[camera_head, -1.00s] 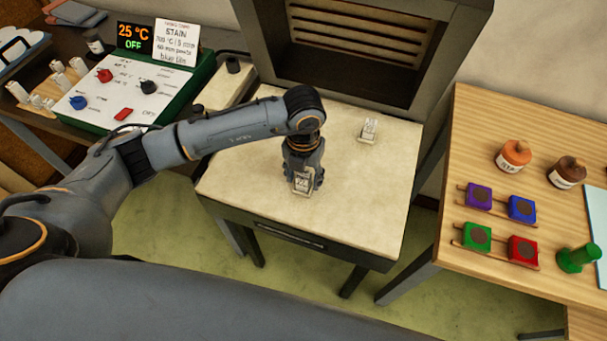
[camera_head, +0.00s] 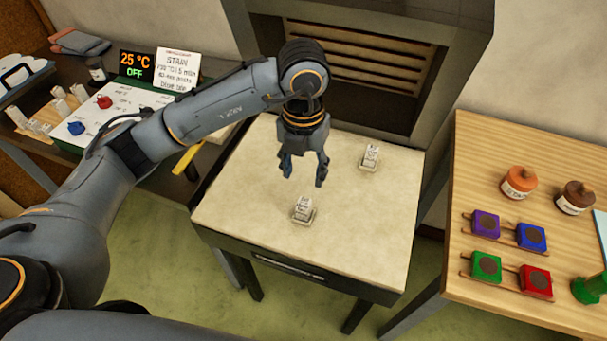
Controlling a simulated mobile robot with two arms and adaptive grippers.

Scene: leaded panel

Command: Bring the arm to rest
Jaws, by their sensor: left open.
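My left gripper (camera_head: 303,180) is open and empty, pointing down above the pale slab (camera_head: 255,200) in front of the kiln-like chamber. A small whitish block on a small base (camera_head: 303,209) stands on the slab just in front of and below the fingers, apart from them. A second similar small block (camera_head: 370,157) stands further back on the right of the slab. My left arm reaches in from the left. My right gripper is not in view.
The open chamber (camera_head: 335,65) with slatted back rises behind the slab. At left are a control panel (camera_head: 90,125), a display reading 25 °C OFF (camera_head: 136,65) and a sign (camera_head: 173,69). At right, a wooden table (camera_head: 470,150) holds jars and coloured blocks.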

